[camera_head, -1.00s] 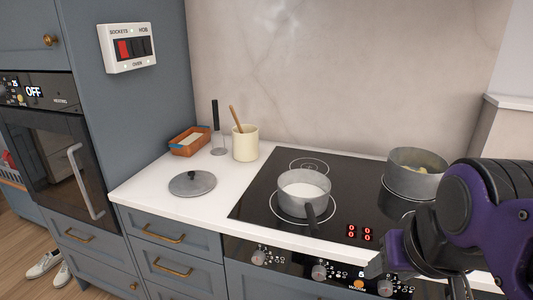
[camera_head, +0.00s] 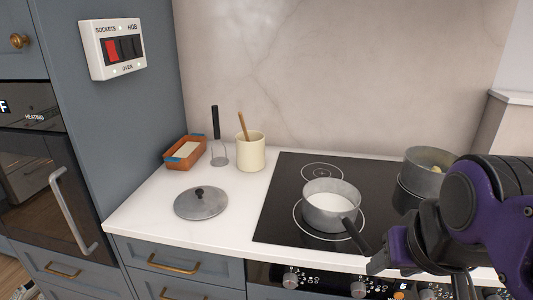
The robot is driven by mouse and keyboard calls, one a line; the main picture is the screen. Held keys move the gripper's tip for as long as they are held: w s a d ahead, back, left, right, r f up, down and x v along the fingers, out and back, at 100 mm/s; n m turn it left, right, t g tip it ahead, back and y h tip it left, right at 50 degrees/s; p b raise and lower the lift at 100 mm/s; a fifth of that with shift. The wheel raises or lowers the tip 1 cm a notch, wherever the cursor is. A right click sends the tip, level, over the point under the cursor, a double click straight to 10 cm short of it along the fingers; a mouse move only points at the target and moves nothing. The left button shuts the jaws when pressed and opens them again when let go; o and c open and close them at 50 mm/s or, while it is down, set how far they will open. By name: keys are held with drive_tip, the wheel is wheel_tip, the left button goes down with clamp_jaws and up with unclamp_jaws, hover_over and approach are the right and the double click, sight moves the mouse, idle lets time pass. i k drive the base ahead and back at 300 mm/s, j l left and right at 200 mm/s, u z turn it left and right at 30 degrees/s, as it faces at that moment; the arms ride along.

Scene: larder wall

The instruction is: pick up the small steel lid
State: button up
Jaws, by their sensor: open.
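The small steel lid (camera_head: 201,204) is a round grey disc with a dark knob on top. It lies flat on the white counter, left of the hob, with clear counter around it. My arm shows at the right edge, in purple and black, in front of the hob. The part of my gripper in view (camera_head: 388,262) is at the lower right, well to the right of the lid and not touching it. My fingertips are hard to make out. No object shows in my gripper.
A saucepan of white liquid (camera_head: 331,205) stands on the black hob (camera_head: 283,193), its handle pointing toward the front. A larger pot (camera_head: 425,172) stands behind my arm. Behind the lid are an orange dish (camera_head: 185,152), a masher (camera_head: 217,145) and a cream utensil jar (camera_head: 250,153).

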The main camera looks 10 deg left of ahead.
sight(205, 202)
drive_tip(key=i+j, duration=0.1)
drive_tip(key=j, duration=0.45)
drive_tip(key=i+j+z, duration=0.1)
drive_tip(key=j, duration=1)
drive_tip(key=i+z, duration=0.05)
